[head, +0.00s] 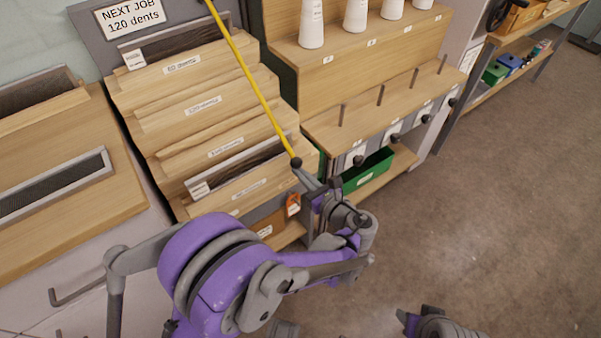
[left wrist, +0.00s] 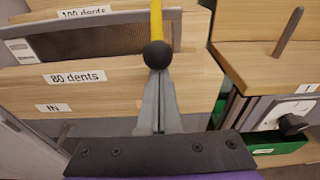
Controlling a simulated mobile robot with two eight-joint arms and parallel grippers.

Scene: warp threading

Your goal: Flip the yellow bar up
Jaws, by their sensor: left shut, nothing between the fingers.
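The yellow bar (head: 252,82) runs slanting across the front of the stepped wooden rack in the head view, from the top edge down to a black ball at its lower end (head: 296,162). My left gripper (head: 308,178) is at this ball end. In the left wrist view the yellow bar (left wrist: 156,22) rises from the black ball (left wrist: 157,55), which sits right at the tips of my left gripper (left wrist: 158,78). The fingers are shut with nothing between them; whether they touch the ball I cannot tell. Part of my right arm shows at the bottom edge, its fingers not visible.
The wooden rack (head: 190,108) has labelled steps holding reeds. To its right stands a shelf (head: 345,75) with white cones and upright pegs, and a green bin (head: 368,170) below. A wooden board with a reed (head: 55,185) lies at left. Open floor (head: 500,190) is at right.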

